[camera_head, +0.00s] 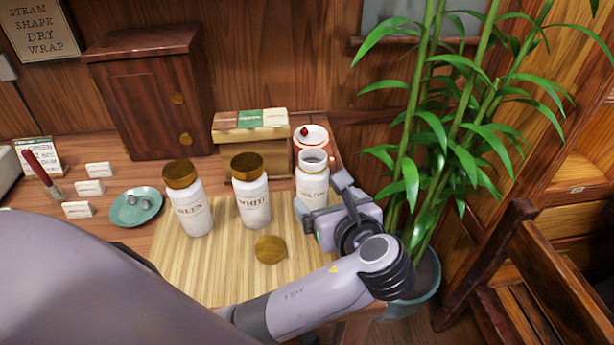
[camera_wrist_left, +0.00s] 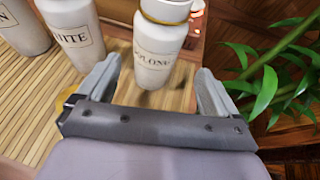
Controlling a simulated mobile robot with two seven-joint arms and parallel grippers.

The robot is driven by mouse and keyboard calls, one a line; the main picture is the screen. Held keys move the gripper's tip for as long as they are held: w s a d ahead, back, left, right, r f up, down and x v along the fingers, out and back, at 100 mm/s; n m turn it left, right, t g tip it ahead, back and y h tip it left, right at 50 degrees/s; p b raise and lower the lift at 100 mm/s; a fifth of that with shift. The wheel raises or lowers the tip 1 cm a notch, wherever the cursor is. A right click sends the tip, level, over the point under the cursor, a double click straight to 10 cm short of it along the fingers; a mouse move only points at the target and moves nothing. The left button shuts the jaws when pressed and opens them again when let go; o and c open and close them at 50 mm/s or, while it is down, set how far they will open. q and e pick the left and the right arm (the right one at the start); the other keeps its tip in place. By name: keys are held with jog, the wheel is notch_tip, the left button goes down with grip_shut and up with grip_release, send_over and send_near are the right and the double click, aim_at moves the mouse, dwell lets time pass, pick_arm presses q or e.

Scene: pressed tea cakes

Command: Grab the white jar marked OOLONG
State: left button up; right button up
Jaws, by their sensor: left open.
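The white OOLONG jar (camera_head: 312,184) stands upright and open, without a lid, at the right end of a row of white jars. My left gripper (camera_head: 322,202) is at its front right side, partly covering its lower part. In the left wrist view the OOLONG jar (camera_wrist_left: 158,48) stands ahead of and between the two open fingers (camera_wrist_left: 155,88), with its label facing me. The fingers do not appear closed on it. My right gripper is not in view.
The WHITE jar (camera_head: 251,196) and GREEN jar (camera_head: 187,204) stand left on the slatted mat (camera_head: 215,270). A loose brass lid (camera_head: 270,249) lies in front. A box stack (camera_head: 250,130) and red-and-white pot (camera_head: 310,137) stand behind. A bamboo plant (camera_head: 425,150) rises at right.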

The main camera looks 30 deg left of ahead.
aim_at(317, 194)
pick_arm(q)
jog(key=x, duration=0.7)
jog(key=shift+s+a, duration=0.1)
jog(key=shift+a, duration=0.2)
jog(key=shift+c, duration=0.2)
jog(key=c, duration=1)
jog(key=shift+c, duration=1.1)
jog(key=shift+r, duration=0.1)
